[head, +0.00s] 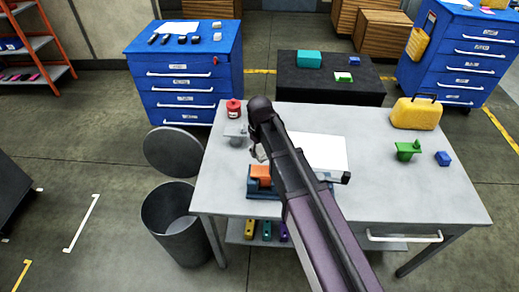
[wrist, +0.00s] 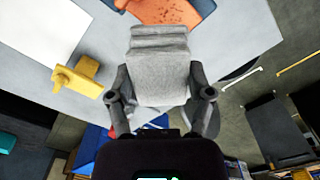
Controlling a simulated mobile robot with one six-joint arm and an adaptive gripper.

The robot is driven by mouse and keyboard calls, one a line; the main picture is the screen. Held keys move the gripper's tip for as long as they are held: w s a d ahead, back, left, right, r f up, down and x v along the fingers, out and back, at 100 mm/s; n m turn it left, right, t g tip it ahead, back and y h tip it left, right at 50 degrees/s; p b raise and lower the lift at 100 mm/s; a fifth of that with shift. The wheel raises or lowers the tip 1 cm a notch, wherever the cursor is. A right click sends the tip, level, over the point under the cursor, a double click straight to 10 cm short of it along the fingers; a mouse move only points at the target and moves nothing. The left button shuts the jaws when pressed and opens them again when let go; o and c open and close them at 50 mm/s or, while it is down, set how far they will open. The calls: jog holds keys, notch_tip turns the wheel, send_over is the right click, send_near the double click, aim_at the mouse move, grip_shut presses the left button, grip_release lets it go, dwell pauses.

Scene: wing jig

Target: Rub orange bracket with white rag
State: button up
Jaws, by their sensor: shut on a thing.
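The white rag (wrist: 160,62) looks like a light grey folded pad in the wrist view. My gripper (wrist: 161,94) is shut on it, with one finger at each side. In the head view my arm covers most of the gripper, and a grey shape (head: 236,130) beside it appears to be the rag. The orange bracket (head: 261,173) sits on a dark blue base (head: 262,193) near the table's left front. In the wrist view the bracket (wrist: 165,10) is at the top edge, cut off, apart from the rag.
A red can (head: 233,108) stands at the table's (head: 375,200) back left corner. A yellow part (wrist: 77,77) lies near a white sheet (head: 322,151). A green part (head: 407,150), blue block (head: 442,158) and yellow case (head: 415,113) are on the right. A bin (head: 178,220) stands left.

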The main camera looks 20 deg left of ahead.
jog(key=shift+r+p, duration=1.55)
